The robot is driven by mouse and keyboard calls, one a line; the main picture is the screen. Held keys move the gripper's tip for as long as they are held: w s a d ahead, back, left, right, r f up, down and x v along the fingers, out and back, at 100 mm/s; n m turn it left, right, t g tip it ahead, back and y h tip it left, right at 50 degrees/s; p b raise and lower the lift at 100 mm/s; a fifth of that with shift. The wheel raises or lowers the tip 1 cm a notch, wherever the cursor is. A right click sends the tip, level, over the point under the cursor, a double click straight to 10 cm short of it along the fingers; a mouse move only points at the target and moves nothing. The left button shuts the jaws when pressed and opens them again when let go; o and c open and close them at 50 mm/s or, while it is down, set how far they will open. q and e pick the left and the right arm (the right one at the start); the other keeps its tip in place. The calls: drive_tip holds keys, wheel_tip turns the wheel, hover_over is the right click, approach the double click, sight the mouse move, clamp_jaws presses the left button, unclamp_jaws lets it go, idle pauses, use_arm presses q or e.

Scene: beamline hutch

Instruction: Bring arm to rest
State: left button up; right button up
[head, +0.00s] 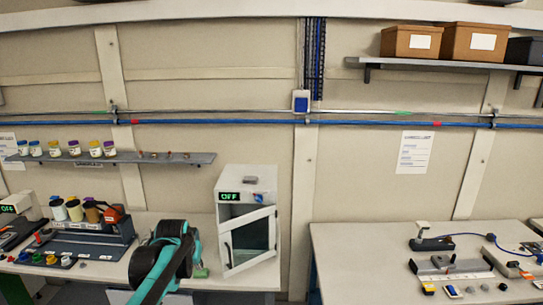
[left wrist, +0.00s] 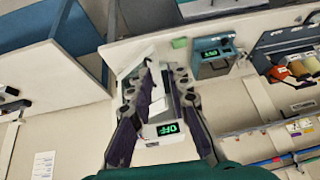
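My left arm (head: 165,262), teal and black, reaches up from the bottom of the head view over the front of the left bench. In the left wrist view my left gripper (left wrist: 154,78) has its two dark fingers spread apart. No held object shows between them; the white cabinet (left wrist: 165,130) shows beyond. In the head view the fingers cannot be made out behind the arm. My right arm and gripper are in neither view.
The white cabinet (head: 246,183) with an OFF display stands right of my arm, its glazed door (head: 250,240) ajar. A rack of jars (head: 85,225) is at left. A green block (head: 201,272) lies beside my arm. The right bench (head: 350,255) has a clear left part.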

use_arm(q)
drive_tip(key=s+d+f+b, duration=0.2)
drive_tip(key=s+f+b, duration=0.6)
drive_tip(key=s+f, duration=0.3)
drive_tip(key=s+d+f+b, duration=0.3)
drive_tip(key=s+f+b, duration=0.6)
drive_tip(key=s, duration=0.9)
wheel_tip(320, 180, down, 3)
drive_tip(key=shift+s+r+t+h, duration=0.1)
drive_tip(key=shift+s+t+h, duration=0.1)
drive_tip(key=shift+t+h, duration=0.2)
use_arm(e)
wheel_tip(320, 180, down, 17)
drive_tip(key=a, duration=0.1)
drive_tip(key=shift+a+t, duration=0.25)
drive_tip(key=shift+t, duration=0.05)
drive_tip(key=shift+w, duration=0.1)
